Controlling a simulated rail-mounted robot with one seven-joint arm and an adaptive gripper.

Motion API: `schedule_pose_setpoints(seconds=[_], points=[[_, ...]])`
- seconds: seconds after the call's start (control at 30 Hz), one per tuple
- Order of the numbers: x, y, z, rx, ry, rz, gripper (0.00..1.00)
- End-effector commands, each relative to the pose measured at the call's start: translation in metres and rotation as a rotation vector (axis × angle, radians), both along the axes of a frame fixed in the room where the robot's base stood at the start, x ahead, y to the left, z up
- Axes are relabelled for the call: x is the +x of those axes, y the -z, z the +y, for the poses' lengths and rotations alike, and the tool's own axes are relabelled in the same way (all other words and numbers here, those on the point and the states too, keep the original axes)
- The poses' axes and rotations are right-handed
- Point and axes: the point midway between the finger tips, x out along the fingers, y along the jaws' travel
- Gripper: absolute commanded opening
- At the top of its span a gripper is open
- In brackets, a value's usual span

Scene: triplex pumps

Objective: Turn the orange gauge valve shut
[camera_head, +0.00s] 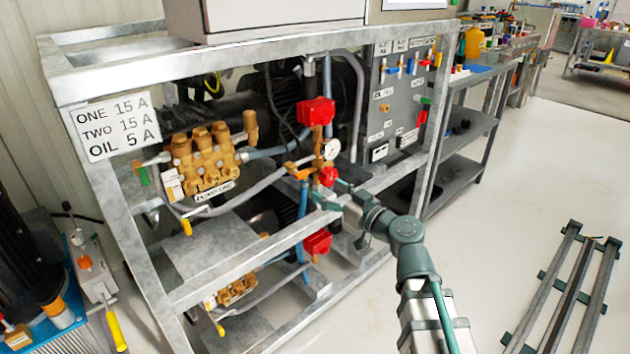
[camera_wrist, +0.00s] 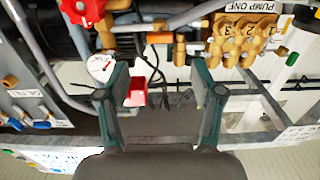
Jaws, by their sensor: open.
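The orange gauge valve (camera_head: 296,166) sits on the vertical pipe inside the pump frame, just left of the round white gauge (camera_head: 331,149). In the wrist view, which looks upside down, an orange part that seems to be this valve (camera_wrist: 160,38) lies beyond the fingertips, between their lines. The gauge (camera_wrist: 101,67) shows there beside the left finger. My gripper (camera_head: 331,193) reaches in from the front right, a little below the valve. Its two fingers (camera_wrist: 160,82) are wide apart with nothing held between them. I cannot tell the exact gap to the valve.
Red valve parts (camera_head: 316,111) sit above the gauge, and another red part (camera_head: 318,242) is below. Brass pump heads (camera_head: 205,158) stand to the left. A galvanised frame rail (camera_head: 235,262) crosses in front.

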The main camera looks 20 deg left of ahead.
Motion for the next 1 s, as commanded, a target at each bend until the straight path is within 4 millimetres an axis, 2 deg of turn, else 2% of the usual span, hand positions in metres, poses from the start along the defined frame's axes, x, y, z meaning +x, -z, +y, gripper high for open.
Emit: schedule_pose_setpoints(seconds=[0.17,0.7,1.0], points=[[0.007,0.002,0.01,0.0,-0.002,-0.002,0.67],[0.05,0.002,0.081,-0.001,-0.001,-0.001,0.67],[0.056,0.002,0.092,-0.001,0.001,-0.001,0.67]])
